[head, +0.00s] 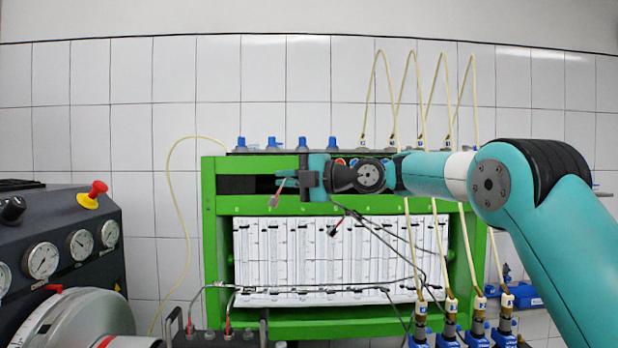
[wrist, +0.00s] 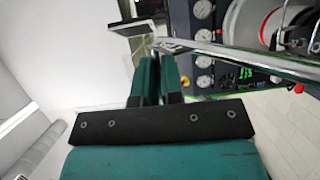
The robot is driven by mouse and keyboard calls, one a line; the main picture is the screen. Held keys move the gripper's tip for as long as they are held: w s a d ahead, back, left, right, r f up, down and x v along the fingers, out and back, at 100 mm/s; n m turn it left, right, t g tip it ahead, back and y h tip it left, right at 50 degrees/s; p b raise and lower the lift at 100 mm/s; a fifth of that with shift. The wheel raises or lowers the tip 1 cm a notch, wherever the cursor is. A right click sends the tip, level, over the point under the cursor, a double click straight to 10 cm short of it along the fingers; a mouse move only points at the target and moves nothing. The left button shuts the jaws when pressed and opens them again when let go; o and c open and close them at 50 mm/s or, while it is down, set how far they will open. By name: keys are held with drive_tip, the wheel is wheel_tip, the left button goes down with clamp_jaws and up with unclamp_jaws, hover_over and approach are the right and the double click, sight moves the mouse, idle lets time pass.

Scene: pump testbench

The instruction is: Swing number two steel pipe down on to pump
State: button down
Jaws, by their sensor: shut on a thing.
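My gripper (head: 284,190) is in front of the green rack, in the upper middle of the head view. It is shut on a thin steel pipe (head: 279,191), which looks short and slanting there. In the wrist view my gripper (wrist: 157,62) has its fingers together at a shiny steel pipe (wrist: 240,57) that runs off to the right. I cannot read a number on the pipe. A dark block with red fittings, perhaps the pump (head: 213,336), is at the bottom edge, well below my gripper. Other thin bent steel pipes (head: 229,312) stand at it.
The green rack (head: 209,215) holds a white panel of tubes (head: 315,250) behind my arm. Cream hoses (head: 471,230) hang at the right above blue fittings (head: 504,325). A dark console with gauges (head: 42,260) and a red knob (head: 97,188) stands at the left.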

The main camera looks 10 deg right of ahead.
drive_tip(key=w+a+f+g+h+b, duration=0.1)
drive_tip(key=a+f+h+b, duration=0.1)
drive_tip(key=a+f+b, duration=0.2)
drive_tip(key=w+a+f+n+g+h+b, duration=0.1)
drive_tip(key=a+f+b, duration=0.3)
drive_tip(key=a+f, duration=0.6)
drive_tip(key=shift+w+f+n+h, duration=0.35)
drive_tip(key=shift+f+h, duration=0.25)
drive_tip(key=shift+f, duration=2.55)
drive_tip(key=c, duration=1.3)
unclamp_jaws()
drive_tip(key=shift+d, duration=0.1)
drive_tip(key=b+v, duration=0.5)
drive_tip(key=v, duration=0.7)
